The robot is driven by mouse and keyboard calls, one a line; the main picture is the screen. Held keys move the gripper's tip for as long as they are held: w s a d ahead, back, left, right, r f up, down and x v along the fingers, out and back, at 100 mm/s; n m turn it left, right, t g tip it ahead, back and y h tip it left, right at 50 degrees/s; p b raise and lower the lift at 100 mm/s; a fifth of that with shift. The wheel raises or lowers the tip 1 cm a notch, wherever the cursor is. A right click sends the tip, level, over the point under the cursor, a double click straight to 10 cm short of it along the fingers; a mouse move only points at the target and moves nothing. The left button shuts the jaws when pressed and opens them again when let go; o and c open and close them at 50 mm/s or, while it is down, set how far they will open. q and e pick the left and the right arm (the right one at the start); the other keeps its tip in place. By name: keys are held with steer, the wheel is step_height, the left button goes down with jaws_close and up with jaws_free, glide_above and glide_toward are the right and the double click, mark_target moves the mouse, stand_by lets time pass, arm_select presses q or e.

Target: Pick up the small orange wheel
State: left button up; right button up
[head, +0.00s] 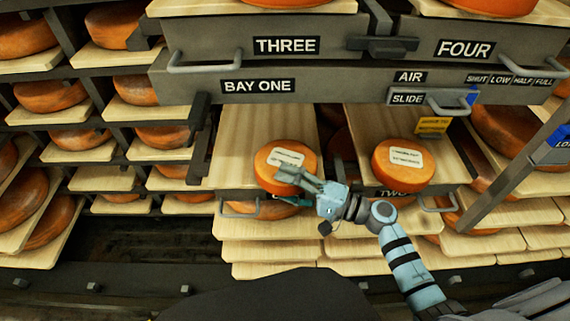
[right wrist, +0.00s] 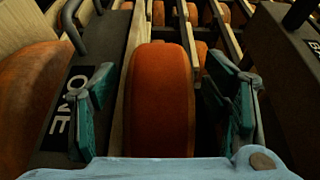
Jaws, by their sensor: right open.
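A small orange wheel (head: 272,162) with a white label lies flat on the wooden board (head: 262,125) under the BAY ONE sign. My right gripper (head: 286,188) is at its front edge, partly covering it. In the right wrist view the orange wheel's rim (right wrist: 160,95) stands between the two teal finger pads of my open right gripper (right wrist: 163,95), with gaps on both sides. A similar orange wheel (head: 402,168) with a white label lies on the board to the right, marked TWO. My left gripper is not in view.
A grey beam (head: 350,82) with handles crosses above both boards. A pull handle (head: 240,209) projects below the left board, close to my right gripper. Racks with larger wheels (head: 50,95) fill the left. A yellow tag (head: 432,125) hangs at the right.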

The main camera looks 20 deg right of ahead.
steer(key=shift+d, duration=0.1)
jaws_close()
steer(key=shift+r, duration=0.15)
